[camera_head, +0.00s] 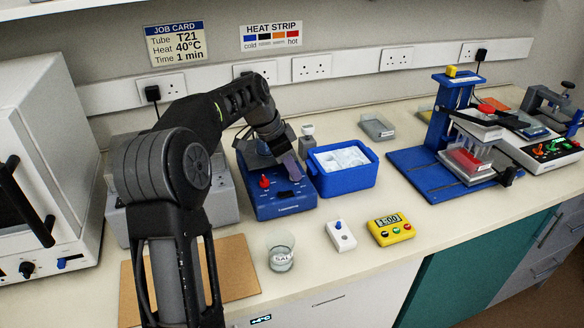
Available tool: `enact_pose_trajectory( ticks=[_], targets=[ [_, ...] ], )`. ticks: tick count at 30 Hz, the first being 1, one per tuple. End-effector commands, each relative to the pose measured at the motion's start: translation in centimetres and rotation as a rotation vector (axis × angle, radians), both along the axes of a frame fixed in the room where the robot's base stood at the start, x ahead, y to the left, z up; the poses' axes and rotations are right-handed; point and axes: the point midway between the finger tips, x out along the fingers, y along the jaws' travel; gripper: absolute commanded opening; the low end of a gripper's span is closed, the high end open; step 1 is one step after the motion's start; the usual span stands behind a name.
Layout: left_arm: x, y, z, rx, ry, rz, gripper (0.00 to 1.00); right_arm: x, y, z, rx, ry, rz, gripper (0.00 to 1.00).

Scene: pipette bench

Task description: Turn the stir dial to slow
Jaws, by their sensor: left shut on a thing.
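The blue stirrer unit (275,212) stands on the bench in the middle-left, with a red knob (265,182) on the left of its sloped front panel. My left gripper (294,176) reaches down from above to the right part of that panel, to the right of the red knob. Its fingers are shut on what seems to be the stir dial, which they hide. The dial's pointer and markings cannot be read. My right gripper is not in view.
A blue tub of ice (350,179) stands close to the right of the stirrer. In front are a glass beaker (281,262), a white switch box (341,236) and a yellow timer (390,232). A brown board (238,270) lies front left. A blue-based press (415,172) stands at right.

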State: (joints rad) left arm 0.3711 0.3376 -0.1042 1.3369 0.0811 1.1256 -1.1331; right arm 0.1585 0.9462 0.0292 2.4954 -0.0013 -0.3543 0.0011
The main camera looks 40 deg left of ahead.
Motion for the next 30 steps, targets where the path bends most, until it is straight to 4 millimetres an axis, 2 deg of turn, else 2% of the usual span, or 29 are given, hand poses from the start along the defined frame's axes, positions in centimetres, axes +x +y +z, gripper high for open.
enact_pose_trajectory(
  ticks=[14, 15, 21, 30],
  targets=[
    [-0.01, 0.05, -0.05, 0.001, 0.000, -0.017, 0.00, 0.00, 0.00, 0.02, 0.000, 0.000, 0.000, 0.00],
    [-0.01, 0.06, -0.05, 0.002, 0.001, -0.017, 0.26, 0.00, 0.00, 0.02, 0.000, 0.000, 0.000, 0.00],
    [0.00, 0.04, -0.04, 0.001, 0.000, -0.017, 0.42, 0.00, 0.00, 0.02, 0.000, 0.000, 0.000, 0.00],
    [-0.03, 0.07, 0.08, 0.001, 0.000, -0.017, 0.43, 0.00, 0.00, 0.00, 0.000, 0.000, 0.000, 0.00]
  ],
)
